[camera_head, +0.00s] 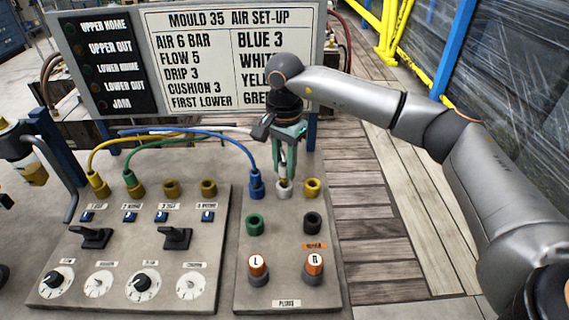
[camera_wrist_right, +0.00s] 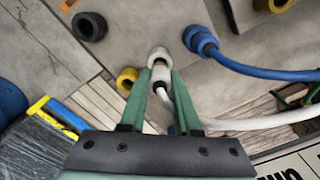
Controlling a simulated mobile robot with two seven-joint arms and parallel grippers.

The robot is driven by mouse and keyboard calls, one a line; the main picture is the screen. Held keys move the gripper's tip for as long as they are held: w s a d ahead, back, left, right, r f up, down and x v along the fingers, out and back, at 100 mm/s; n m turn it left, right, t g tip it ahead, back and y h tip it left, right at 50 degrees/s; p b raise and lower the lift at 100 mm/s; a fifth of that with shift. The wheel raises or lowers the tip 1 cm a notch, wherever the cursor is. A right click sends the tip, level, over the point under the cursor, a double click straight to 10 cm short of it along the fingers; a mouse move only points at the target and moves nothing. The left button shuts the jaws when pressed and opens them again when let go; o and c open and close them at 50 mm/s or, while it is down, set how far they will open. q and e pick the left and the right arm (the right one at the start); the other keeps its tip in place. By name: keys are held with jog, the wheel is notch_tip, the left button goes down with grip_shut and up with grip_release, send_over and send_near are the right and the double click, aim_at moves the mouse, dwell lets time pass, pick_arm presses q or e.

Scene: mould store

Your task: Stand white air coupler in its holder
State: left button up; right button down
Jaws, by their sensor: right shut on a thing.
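My right gripper (camera_head: 286,172) points down over the right-hand board and is shut on the white air coupler. In the right wrist view the gripper (camera_wrist_right: 162,82) has the white coupler (camera_wrist_right: 161,76) between its green fingers, with a white hose running off to the right. The white ring holder (camera_head: 283,190) is directly below the fingertips. The holder also shows in the right wrist view (camera_wrist_right: 158,54), with the coupler's end at its mouth; I cannot tell how deep it sits. My left gripper is not in view.
A blue coupler (camera_head: 256,184) stands just left of the white holder, its blue hose close by. An empty yellow holder (camera_head: 312,187) is to the right. Green (camera_head: 254,225) and black (camera_head: 312,222) holders are nearer. A sign board (camera_head: 190,60) rises behind.

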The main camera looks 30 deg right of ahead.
aim_at(285, 161)
jog(key=shift+f+b, duration=0.7)
jog(key=shift+f, duration=0.4)
dwell(0.5)
jog(key=shift+c, duration=0.8)
grip_release()
jog(key=shift+r, duration=0.1)
jog(key=shift+r+p, duration=2.7)
jog(key=shift+r, duration=1.05)
jog(key=shift+f, duration=0.1)
